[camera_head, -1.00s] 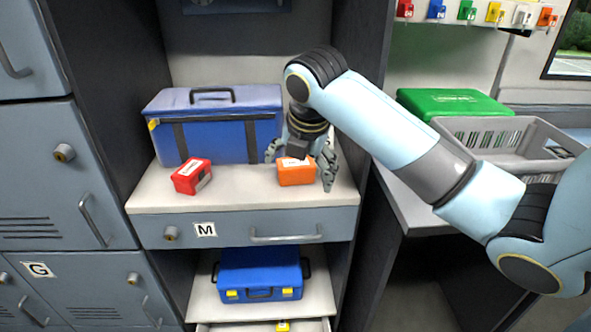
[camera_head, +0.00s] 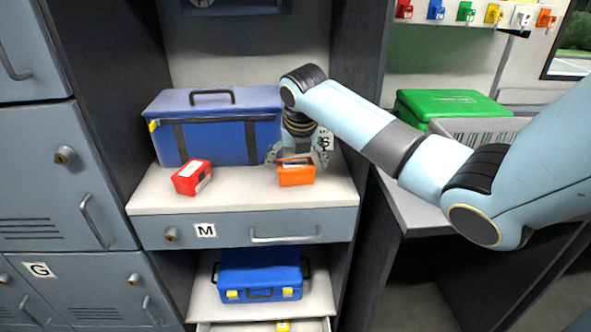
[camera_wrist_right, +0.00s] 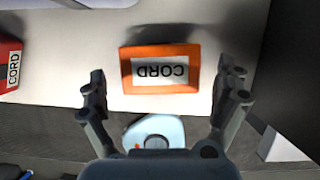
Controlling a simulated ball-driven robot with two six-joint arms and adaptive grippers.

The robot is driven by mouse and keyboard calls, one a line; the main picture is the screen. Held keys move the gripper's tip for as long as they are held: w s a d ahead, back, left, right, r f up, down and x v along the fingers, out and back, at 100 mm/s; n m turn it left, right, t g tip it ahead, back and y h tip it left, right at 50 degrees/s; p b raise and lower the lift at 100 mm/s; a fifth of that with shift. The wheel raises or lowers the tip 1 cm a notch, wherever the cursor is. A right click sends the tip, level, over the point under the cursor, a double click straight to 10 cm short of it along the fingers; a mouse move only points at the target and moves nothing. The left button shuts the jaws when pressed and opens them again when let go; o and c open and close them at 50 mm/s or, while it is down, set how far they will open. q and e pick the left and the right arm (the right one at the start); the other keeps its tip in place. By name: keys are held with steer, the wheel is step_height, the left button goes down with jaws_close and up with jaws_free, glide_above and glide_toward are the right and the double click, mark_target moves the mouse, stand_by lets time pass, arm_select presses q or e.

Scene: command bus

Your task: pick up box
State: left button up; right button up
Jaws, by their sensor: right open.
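An orange box (camera_head: 296,172) lies on the white counter above the drawer marked M. In the right wrist view the orange box (camera_wrist_right: 160,69) carries a white label reading CORD. A red box (camera_head: 191,177) lies to its left; its edge with a CORD label also shows in the right wrist view (camera_wrist_right: 10,68). My right gripper (camera_head: 298,158) is at the orange box, with a finger towards each side of it. In the right wrist view the right gripper (camera_wrist_right: 168,88) is open and empty, its fingers apart from the box. My left gripper is not in view.
A blue bag (camera_head: 217,128) with a handle stands behind the boxes. Dark cabinet walls bound the counter (camera_head: 240,196) on both sides. A blue case (camera_head: 260,275) sits on the shelf below. A green case (camera_head: 452,104) and a grey crate (camera_head: 480,130) stand right.

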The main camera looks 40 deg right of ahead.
steer(key=shift+x, duration=1.2)
steer(key=shift+r, duration=0.1)
steer(key=c, duration=1.1)
